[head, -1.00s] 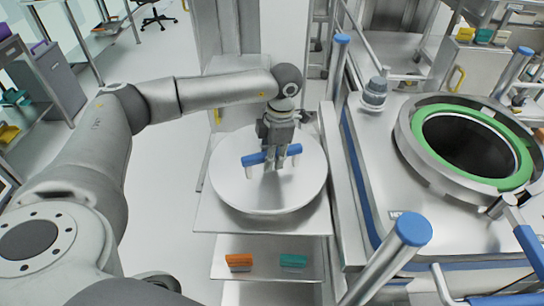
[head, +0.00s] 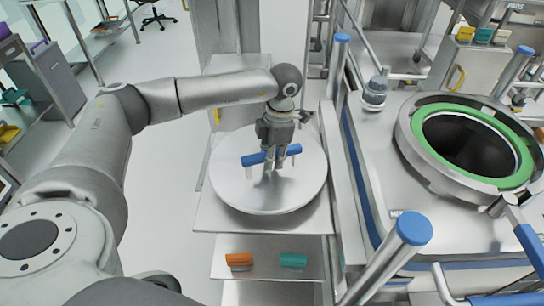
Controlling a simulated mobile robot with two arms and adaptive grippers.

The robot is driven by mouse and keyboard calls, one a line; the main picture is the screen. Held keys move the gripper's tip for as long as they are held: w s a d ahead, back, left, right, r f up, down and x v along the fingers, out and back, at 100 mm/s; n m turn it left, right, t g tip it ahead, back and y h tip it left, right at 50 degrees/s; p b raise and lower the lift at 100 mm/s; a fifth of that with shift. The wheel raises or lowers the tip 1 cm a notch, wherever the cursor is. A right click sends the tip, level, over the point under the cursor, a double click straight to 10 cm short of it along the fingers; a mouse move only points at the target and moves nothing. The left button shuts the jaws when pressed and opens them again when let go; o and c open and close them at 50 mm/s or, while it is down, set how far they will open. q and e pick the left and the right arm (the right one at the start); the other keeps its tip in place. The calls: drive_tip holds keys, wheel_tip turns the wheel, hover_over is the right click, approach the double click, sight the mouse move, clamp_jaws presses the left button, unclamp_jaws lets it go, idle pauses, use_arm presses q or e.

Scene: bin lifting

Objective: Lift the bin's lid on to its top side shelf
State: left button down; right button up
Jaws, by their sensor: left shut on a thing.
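The bin's lid (head: 236,189) is a round silver disc with a blue bar handle (head: 251,160) across its middle. It lies flat on or just over the top side shelf (head: 212,216), left of the bin; any small gap beneath it cannot be told. My left gripper (head: 275,164) points down from above and is shut on the blue handle, right of its middle. The bin's opening (head: 468,147) is a dark round hole with a green ring (head: 512,154) and a metal rim, uncovered at the right. My right gripper is not in view.
A lower shelf below holds an orange item (head: 239,261) and a teal item (head: 293,260). A blue-capped post (head: 412,230) stands at the front, another (head: 342,39) behind. A metal knob (head: 375,92) sits on the bin's deck. Open floor lies left of the shelf.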

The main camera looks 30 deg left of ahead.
use_arm(q)
drive_tip(key=shift+r, duration=0.2)
drive_tip(key=c, duration=1.2)
unclamp_jaws()
drive_tip(key=shift+d, duration=0.1)
drive_tip(key=shift+c, duration=0.2)
drive_tip(key=shift+s+f, duration=0.15)
drive_tip(key=shift+f, duration=0.1)
drive_tip(key=r, duration=0.4)
drive_tip(key=w+r, duration=0.1)
drive_tip(key=r, duration=0.3)
drive_tip(key=d+r, duration=0.1)
drive_tip(key=r, duration=0.3)
drive_tip(key=shift+w+r, duration=0.15)
